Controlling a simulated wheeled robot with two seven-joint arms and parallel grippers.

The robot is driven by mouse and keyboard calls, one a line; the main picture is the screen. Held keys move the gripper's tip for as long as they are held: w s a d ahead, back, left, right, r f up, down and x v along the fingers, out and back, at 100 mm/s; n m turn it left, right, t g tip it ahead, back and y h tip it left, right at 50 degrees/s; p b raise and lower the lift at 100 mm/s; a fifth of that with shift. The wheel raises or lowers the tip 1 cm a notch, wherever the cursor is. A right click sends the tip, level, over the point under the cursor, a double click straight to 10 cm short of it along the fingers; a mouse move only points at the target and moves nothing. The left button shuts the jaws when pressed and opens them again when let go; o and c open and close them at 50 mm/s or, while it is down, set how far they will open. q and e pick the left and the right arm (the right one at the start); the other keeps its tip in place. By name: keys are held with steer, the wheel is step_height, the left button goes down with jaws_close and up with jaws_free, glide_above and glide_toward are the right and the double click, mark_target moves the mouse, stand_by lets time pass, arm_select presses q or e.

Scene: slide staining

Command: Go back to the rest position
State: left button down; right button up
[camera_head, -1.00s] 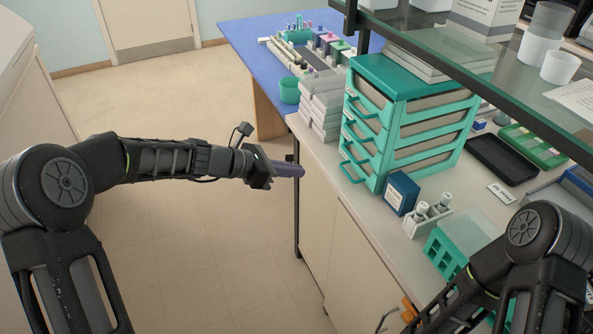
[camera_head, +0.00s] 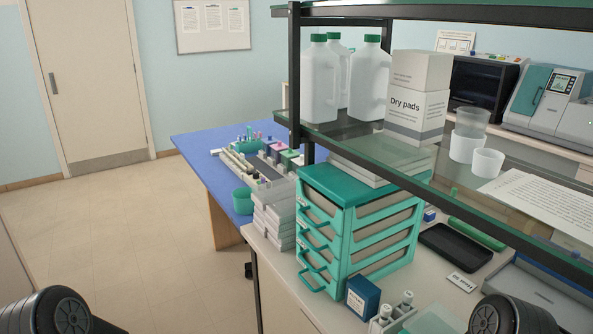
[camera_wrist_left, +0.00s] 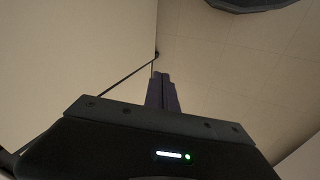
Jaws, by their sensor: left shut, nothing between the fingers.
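My left gripper (camera_wrist_left: 162,92) shows in the left wrist view, its two dark purple fingers shut together with nothing between them. Beige floor and a pale panel lie beyond it. In the head view only a rounded joint of my left arm shows at the bottom left; the left gripper is out of that picture. A joint of my right arm shows at the bottom right, and the right gripper is not in view.
A teal drawer unit (camera_head: 350,190) stands on the bench at centre, under a glass shelf (camera_head: 400,160) with white jugs (camera_head: 320,85) and a Dry pads box (camera_head: 415,105). A blue table (camera_head: 190,148) stands behind. The floor (camera_head: 90,215) at left is open.

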arm_select(q)
steer(key=s+d+f+m+g, duration=0.1)
steer(key=s+d+f, duration=0.1)
steer(key=s, duration=0.4)
steer(key=s+d+f+m+g+h, duration=0.1)
steer(key=s+d+f+m, duration=0.1)
steer(key=s, duration=0.5)
steer(key=shift+s+d+g, duration=0.2)
steer(key=shift+d+g, duration=0.1)
steer(key=shift+d, duration=0.1)
